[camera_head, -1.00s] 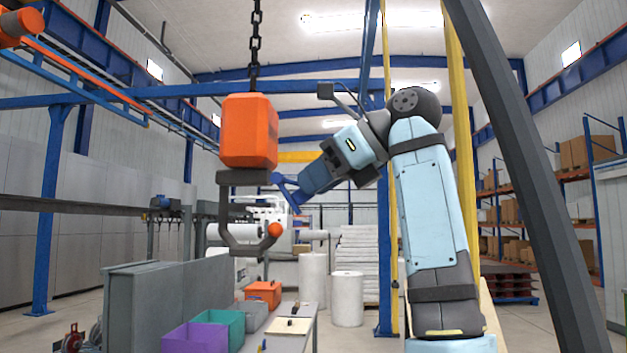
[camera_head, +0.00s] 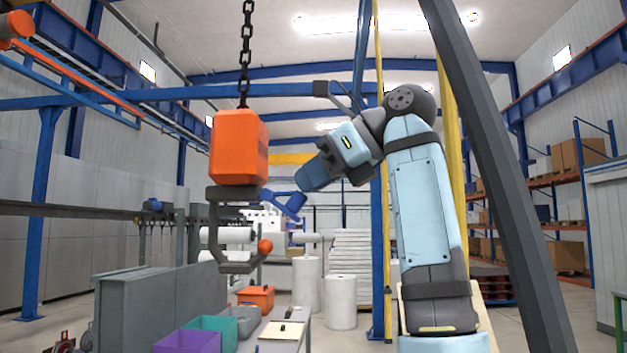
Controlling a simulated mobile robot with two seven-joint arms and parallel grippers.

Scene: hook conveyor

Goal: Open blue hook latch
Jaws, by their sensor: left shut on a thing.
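An orange hook block (camera_head: 238,147) hangs from a black chain, with a dark grey C-shaped hook (camera_head: 216,235) below it. The hook ends in an orange ball tip (camera_head: 264,246). The blue latch (camera_head: 279,198) shows just right of the hook's upper part, under the block, standing outward and apart from the ball tip. My left gripper (camera_head: 300,192) reaches it from the upper right and is shut on it. The fingertips are small and blend with the blue latch, so the exact grip is hard to see. My right gripper is not in view.
Below the hook, a table carries a purple bin (camera_head: 188,341), a green bin (camera_head: 216,331) and an orange box (camera_head: 256,296). A grey panel (camera_head: 150,300) stands left of them. A dark slanted post (camera_head: 500,170) crosses the right side. Air around the hook is clear.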

